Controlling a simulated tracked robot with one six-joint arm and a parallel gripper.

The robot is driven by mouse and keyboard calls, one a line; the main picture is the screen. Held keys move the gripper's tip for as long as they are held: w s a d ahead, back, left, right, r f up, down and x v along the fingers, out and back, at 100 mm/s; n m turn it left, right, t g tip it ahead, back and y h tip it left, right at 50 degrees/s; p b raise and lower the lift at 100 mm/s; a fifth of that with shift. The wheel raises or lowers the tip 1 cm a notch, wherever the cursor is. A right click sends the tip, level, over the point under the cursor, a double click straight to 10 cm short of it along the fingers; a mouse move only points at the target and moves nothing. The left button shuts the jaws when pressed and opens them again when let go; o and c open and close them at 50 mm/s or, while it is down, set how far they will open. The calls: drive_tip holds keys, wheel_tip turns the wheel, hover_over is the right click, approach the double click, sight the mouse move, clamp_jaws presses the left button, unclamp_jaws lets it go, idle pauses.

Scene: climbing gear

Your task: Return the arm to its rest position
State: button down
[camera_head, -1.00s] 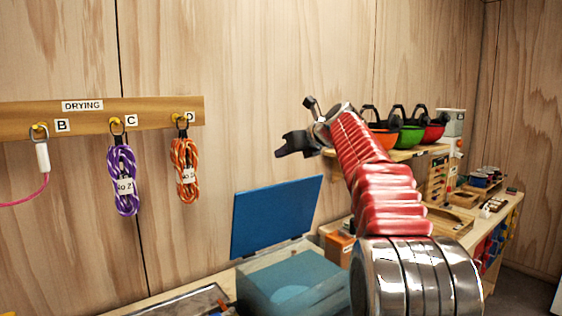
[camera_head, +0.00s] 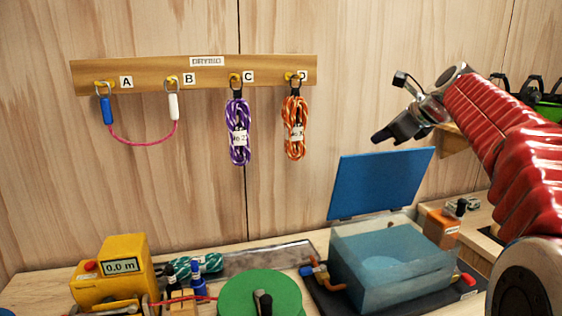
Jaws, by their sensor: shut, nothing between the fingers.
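My gripper (camera_head: 394,108) is at the end of my red arm, at the right of the view. It is raised in the air in front of the wooden wall, above the blue lid, and touches nothing that I can see. Its fingers are shut and empty. The arm comes up from the lower right and hides part of the shelf behind it.
A drying rail (camera_head: 335,70) holds a pink cord (camera_head: 140,142), a purple rope (camera_head: 238,135) and an orange rope (camera_head: 294,130). Below stand a yellow meter (camera_head: 112,270), a green reel (camera_head: 258,294) and a blue tank (camera_head: 390,262) with its lid (camera_head: 380,182) raised.

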drive_tip(key=s+a+f+n+g, duration=0.1)
drive_tip(key=s+a+f+n, duration=0.3)
drive_tip(key=s, duration=0.3)
drive_tip(key=s+a+f+n+g+h, duration=0.1)
drive_tip(key=s+a+f+n, duration=0.1)
drive_tip(key=s+f+n, duration=0.4)
drive_tip(key=s+a+f+n+g, duration=0.1)
drive_tip(key=s+a+f+n, duration=0.2)
drive_tip(key=s, duration=0.5)
drive_tip(key=s+f+n+g+h, duration=0.2)
drive_tip(key=s+f+n, duration=1.1)
drive_tip(key=s, duration=0.5)
wheel_tip(320, 180, down, 2)
drive_tip(key=shift+s+a+f+n, duration=0.1)
drive_tip(key=shift+s+a+n, duration=0.25)
drive_tip(key=shift+a+n, duration=0.1)
